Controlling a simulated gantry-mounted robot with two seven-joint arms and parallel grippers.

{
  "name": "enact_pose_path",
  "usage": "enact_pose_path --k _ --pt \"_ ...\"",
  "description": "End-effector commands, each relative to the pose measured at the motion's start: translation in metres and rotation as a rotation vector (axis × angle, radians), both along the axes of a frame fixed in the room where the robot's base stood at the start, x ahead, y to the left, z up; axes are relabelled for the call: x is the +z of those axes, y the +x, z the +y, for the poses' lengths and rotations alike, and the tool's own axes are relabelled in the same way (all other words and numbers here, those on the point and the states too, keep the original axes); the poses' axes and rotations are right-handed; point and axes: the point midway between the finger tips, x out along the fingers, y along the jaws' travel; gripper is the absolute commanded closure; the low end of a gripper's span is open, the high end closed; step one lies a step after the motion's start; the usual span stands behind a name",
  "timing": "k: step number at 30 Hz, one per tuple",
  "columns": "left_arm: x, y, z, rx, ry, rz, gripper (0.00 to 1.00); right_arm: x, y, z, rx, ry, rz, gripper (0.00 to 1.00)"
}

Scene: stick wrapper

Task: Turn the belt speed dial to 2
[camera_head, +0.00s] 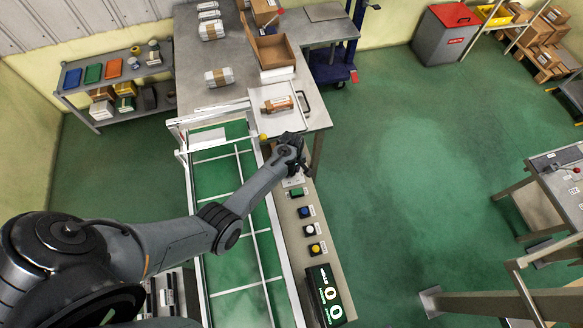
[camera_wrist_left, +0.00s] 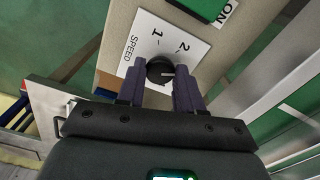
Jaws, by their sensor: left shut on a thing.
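The belt speed dial (camera_wrist_left: 160,70) is a small round black knob on a white plate (camera_wrist_left: 142,52) marked SPEED, 1 and 2. A pale line on the knob seems to point to the picture's right, below the 2; its exact setting is hard to tell. My left gripper (camera_wrist_left: 159,82) is shut on the knob, with one dark finger on each side. In the head view my left gripper (camera_head: 296,170) is over the far part of the control panel (camera_head: 292,232) and hides the knob. My right gripper is not in view.
Green (camera_head: 297,192), blue (camera_head: 304,211), white (camera_head: 309,230) and yellow (camera_head: 316,248) buttons line the panel, with a display (camera_head: 328,294) reading zeros at its near end. The green belt (camera_head: 222,178) with white bars runs alongside. A worktable (camera_head: 240,92) holds boxes and wrapped bundles.

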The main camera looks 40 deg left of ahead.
Motion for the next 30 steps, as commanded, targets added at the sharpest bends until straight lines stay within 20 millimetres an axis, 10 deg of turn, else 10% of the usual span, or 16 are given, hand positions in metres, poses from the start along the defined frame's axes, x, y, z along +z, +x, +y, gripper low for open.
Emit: enact_pose_path --k 30 --pt "0.0001 0.0003 -0.0001 0.641 0.000 0.000 0.95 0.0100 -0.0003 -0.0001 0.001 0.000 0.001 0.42"
